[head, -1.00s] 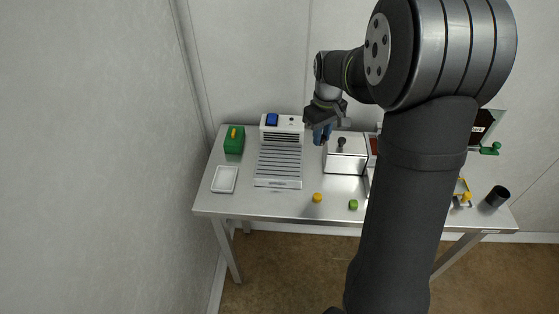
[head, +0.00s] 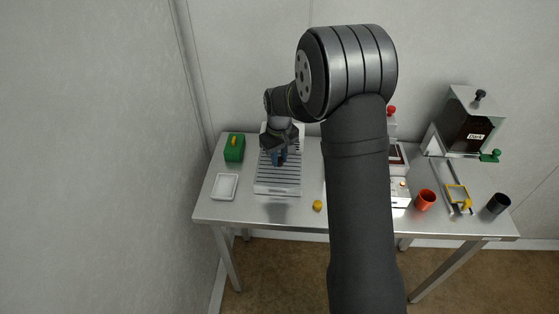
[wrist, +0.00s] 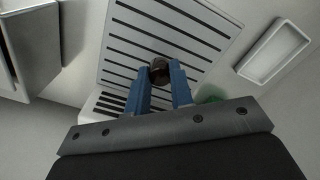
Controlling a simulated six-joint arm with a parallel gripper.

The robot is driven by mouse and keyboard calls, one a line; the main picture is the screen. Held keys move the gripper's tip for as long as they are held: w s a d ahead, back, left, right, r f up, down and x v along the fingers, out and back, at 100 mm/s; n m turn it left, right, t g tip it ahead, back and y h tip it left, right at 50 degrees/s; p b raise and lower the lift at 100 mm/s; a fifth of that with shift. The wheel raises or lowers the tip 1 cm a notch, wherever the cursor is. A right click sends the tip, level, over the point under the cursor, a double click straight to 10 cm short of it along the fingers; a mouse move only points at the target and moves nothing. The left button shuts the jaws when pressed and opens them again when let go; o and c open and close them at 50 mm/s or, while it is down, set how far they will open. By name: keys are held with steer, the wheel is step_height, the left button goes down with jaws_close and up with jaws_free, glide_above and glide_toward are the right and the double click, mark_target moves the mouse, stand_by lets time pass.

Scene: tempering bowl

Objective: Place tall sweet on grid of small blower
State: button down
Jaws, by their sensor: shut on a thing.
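The small blower is a white unit with a dark-slatted grid (head: 278,182), left of the middle of the steel table. The grid also fills much of the wrist view (wrist: 135,55). My gripper (head: 280,160) is over the back part of the grid, its blue fingers pointing down. In the wrist view my gripper (wrist: 161,82) is shut on a small dark brown piece, the tall sweet (wrist: 159,69), at the fingertips. The fingers partly hide the sweet. I cannot tell whether its lower end touches the grid.
A white tray (head: 225,187) and a green block with a yellow top (head: 234,150) stand left of the blower. A yellow piece (head: 317,206) lies at front. My arm hides the table's middle.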

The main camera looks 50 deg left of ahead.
steer(key=shift+f, duration=0.85)
steer(key=c, duration=1.3)
jaws_free()
steer(key=shift+f, duration=0.15)
step_height(320, 180, up, 12)
steer(key=shift+r, duration=0.2)
